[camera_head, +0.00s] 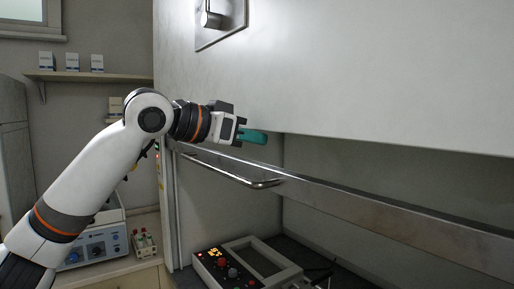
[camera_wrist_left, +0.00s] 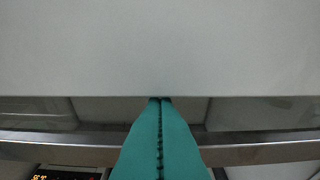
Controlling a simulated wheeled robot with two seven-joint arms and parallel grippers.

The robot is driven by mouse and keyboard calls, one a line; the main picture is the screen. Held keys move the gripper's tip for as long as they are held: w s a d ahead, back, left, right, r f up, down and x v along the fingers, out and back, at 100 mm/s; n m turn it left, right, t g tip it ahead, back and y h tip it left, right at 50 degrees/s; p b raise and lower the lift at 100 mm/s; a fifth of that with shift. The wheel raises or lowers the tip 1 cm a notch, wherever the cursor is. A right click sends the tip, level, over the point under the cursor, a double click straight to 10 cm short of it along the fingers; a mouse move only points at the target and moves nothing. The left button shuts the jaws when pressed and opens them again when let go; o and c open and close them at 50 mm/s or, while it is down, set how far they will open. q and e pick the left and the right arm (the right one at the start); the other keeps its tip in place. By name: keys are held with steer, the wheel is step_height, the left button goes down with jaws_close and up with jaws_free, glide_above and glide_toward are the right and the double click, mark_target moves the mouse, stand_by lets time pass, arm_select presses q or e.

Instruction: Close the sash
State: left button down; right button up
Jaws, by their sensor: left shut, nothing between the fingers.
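The sash's metal bottom rail (camera_head: 375,212) runs across the hood opening below the white upper panel (camera_head: 390,80), and it shows as a grey bar in the left wrist view (camera_wrist_left: 255,150). A bar handle (camera_head: 235,172) sits on the rail's left part. There is an open gap under the rail. My left gripper (camera_head: 264,137) has teal fingers, shut and empty. It is above the handle, near the lower edge of the white panel. In the left wrist view its shut fingers (camera_wrist_left: 160,102) point at that edge. Contact cannot be told. My right gripper is not in view.
Inside the hood below stands a device (camera_head: 240,268) with a control panel and frame. Left of the hood are a blue-fronted instrument (camera_head: 95,248) and a small rack of vials (camera_head: 144,243) on a counter. A shelf (camera_head: 88,76) holds small boxes.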

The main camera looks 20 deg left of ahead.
mark_target(271, 161)
arm_select(q)
steer(key=shift+w+d+f+p, duration=0.15)
steer(key=shift+w+f+p, duration=0.05)
steer(key=shift+f, duration=0.9)
steer(key=shift+w+d+f+p, duration=0.15)
steer(key=shift+w+f+p, duration=0.05)
steer(key=shift+f, duration=0.85)
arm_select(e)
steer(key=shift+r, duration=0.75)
arm_select(q)
steer(key=shift+s, duration=0.1)
